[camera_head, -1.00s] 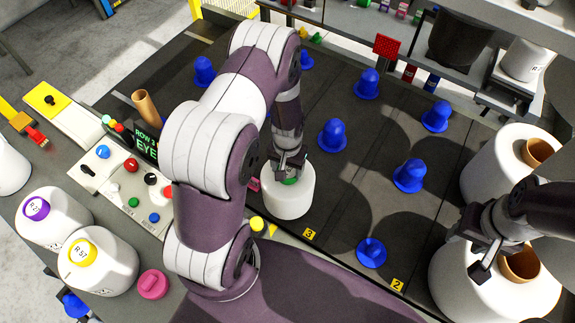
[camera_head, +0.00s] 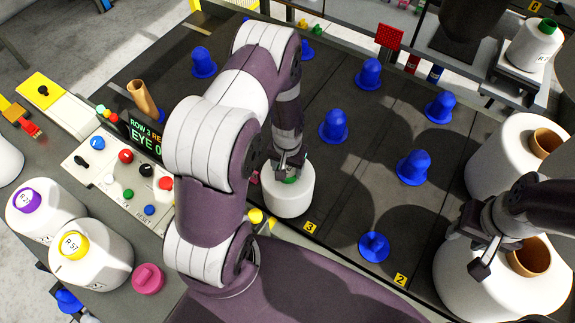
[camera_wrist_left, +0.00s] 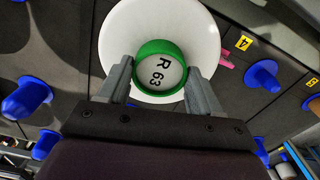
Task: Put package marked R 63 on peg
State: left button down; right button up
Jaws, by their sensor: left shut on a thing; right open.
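The package marked R 63 (camera_wrist_left: 159,72) is a white bobbin with a green top, its label readable in the left wrist view. In the head view this white package (camera_head: 288,193) stands upright at the near edge of the dark peg board, near the yellow 3 tag (camera_head: 310,227). My left gripper (camera_head: 289,172) is shut on its green top, with one finger on each side (camera_wrist_left: 160,80). Blue pegs stand on the board, such as one (camera_head: 333,127) right of the package. Whether a peg is under the package is hidden. My right gripper (camera_head: 478,252) is open beside a large white bobbin (camera_head: 470,290).
White packages with a purple top (camera_head: 33,200) and a yellow top (camera_head: 75,245) stand at left. A control panel (camera_head: 125,175) lies beyond them. Another green-topped package (camera_head: 535,45) is at upper right. Several bare pegs and free board lie right of my left arm.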

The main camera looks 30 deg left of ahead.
pick_arm(q)
jog(key=shift+f, duration=0.2)
jog(key=shift+c, duration=0.6)
grip_release()
jog(key=shift+f, duration=0.1)
notch_tip(320, 180, up, 13)
jog(key=b, duration=0.1)
jog(key=shift+f, duration=0.1)
